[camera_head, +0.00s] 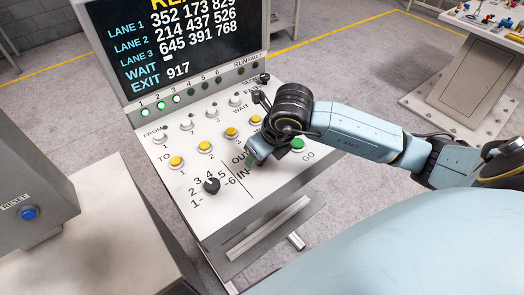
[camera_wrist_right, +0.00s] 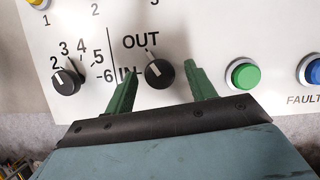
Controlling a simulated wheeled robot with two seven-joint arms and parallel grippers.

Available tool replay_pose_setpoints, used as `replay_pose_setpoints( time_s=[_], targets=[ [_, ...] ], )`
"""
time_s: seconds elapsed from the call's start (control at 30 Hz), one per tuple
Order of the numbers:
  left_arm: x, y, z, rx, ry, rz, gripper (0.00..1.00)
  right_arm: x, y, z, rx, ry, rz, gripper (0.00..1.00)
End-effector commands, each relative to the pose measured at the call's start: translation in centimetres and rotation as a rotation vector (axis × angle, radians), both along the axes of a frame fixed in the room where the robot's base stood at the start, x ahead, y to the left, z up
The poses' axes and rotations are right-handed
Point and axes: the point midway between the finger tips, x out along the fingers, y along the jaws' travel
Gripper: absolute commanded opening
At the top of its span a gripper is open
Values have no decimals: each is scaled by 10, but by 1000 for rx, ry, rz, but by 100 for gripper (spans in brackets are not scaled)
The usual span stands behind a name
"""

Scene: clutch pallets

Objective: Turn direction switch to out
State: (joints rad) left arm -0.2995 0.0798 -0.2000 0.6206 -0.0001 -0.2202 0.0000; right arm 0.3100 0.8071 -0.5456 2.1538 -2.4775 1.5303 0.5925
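The direction switch (camera_wrist_right: 160,73) is a round black knob with a pale pointer mark, beside the printed words OUT and IN. Its mark points up and slightly left, toward the underside of OUT. My right gripper (camera_wrist_right: 161,80) is open, with one green finger on each side of the knob; clear gaps show, wider on the right. In the head view my right gripper (camera_head: 262,152) is over the panel by the OUT and IN labels and hides the knob. My left gripper is not in view.
A numbered black selector knob (camera_wrist_right: 66,82) is left of the switch. A green GO button (camera_wrist_right: 243,74) is close to the right finger, and a blue button (camera_wrist_right: 312,70) is farther right. Yellow buttons (camera_head: 231,132) and a display (camera_head: 180,45) are behind on the panel.

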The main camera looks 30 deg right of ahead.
Motion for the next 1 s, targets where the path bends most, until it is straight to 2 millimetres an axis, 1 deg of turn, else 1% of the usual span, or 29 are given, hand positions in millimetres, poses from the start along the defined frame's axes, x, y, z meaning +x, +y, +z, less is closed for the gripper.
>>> replay_pose_setpoints(
  time_s=[0.2,0.33,0.47,0.6,0.8,0.9,1.0],
  targets=[
    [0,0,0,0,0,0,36,-1,0,0,0,3,1,55],
    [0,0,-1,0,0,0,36,-4,-1,8,-1,1,1,55],
    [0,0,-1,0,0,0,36,-12,-3,29,-2,-2,3,55],
    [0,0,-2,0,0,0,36,-24,-5,60,-2,-5,2,55],
    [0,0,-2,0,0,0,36,-40,-8,98,-1,-3,2,55],
    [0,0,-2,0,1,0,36,-45,-9,112,0,-3,2,55],
    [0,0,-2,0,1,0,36,-49,-10,119,-1,0,1,55]
  ],
)
